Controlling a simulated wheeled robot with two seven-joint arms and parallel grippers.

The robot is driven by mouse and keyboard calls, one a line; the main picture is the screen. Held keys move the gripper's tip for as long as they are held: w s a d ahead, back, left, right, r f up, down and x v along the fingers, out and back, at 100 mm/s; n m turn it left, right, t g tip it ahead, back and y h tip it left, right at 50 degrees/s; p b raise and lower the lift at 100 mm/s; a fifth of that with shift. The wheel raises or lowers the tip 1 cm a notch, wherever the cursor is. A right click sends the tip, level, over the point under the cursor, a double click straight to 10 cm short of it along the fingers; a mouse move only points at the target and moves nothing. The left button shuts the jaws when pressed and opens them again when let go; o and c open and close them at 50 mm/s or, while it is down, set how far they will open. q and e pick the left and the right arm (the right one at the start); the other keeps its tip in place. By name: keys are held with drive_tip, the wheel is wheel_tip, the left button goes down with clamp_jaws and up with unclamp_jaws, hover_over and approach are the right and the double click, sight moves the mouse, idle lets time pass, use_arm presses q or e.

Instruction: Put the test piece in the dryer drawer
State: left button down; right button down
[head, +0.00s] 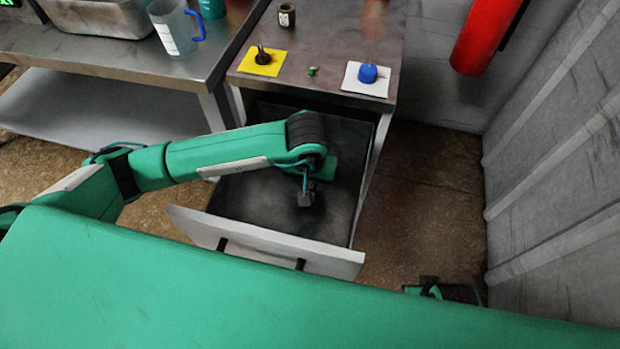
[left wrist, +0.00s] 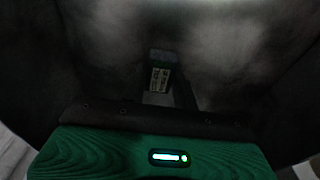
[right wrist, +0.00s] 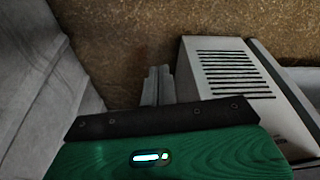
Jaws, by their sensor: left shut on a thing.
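The dryer drawer (head: 200,226) is pulled open below the cabinet top, with its dark interior facing up. My left gripper (head: 306,194) reaches down over the inside of the drawer, right of its middle. It is shut on the test piece, a small block with a pale printed label (left wrist: 160,78) that shows between the fingers in the left wrist view. In the head view the piece is too small to tell apart from the fingertips. I cannot tell whether it touches the drawer floor. My right gripper (right wrist: 158,86) has its fingers together, with nothing seen between them.
The cabinet top (head: 325,60) holds a yellow pad (head: 262,67) with a black knob, a white pad with a blue knob (head: 368,73), and a small dark jar (head: 286,15). A steel bench (head: 120,55) stands left. A grey wall (head: 560,170) bounds the right.

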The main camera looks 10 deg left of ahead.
use_arm(q)
drive_tip(key=shift+f, duration=0.1)
drive_tip(key=c, duration=1.1)
unclamp_jaws()
wheel_tip(320, 180, up, 12)
drive_tip(key=s, duration=0.1)
drive_tip(key=shift+s, duration=0.25)
